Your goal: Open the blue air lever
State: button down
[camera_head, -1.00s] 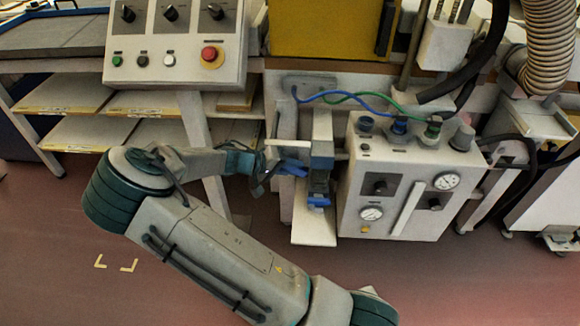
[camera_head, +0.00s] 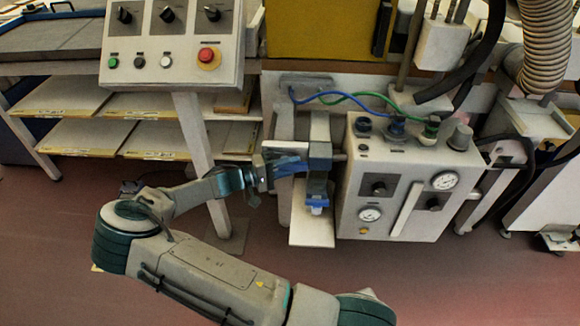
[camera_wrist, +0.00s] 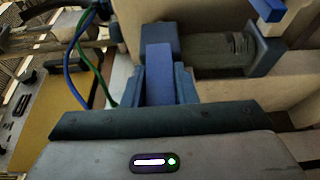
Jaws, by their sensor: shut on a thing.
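The blue air lever (camera_head: 290,165) sticks out to the left of a dark blue-grey valve body (camera_head: 320,158), roughly level. My gripper (camera_head: 270,172) reaches it from the left and is shut on it. In the wrist view, the lever (camera_wrist: 159,72) is a bright blue bar standing between my two fingers (camera_wrist: 160,92). The far end of the lever meets the dark fitting, beside a clear cylinder (camera_wrist: 212,50). The part of the lever inside my gripper is hidden.
A white panel (camera_head: 404,175) with gauges and knobs stands just right of the valve. Blue and green hoses (camera_head: 345,98) run above it. A control box (camera_head: 170,45) with a red button is at the upper left. Open floor (camera_head: 60,230) lies at the lower left.

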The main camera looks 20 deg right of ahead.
dwell(0.3)
jog(key=c, duration=1.2)
grip_release()
jog(key=shift+o, duration=0.2)
jog(key=a, duration=1.3)
jog(key=shift+a, duration=0.4)
jog(key=shift+w+d, duration=0.1)
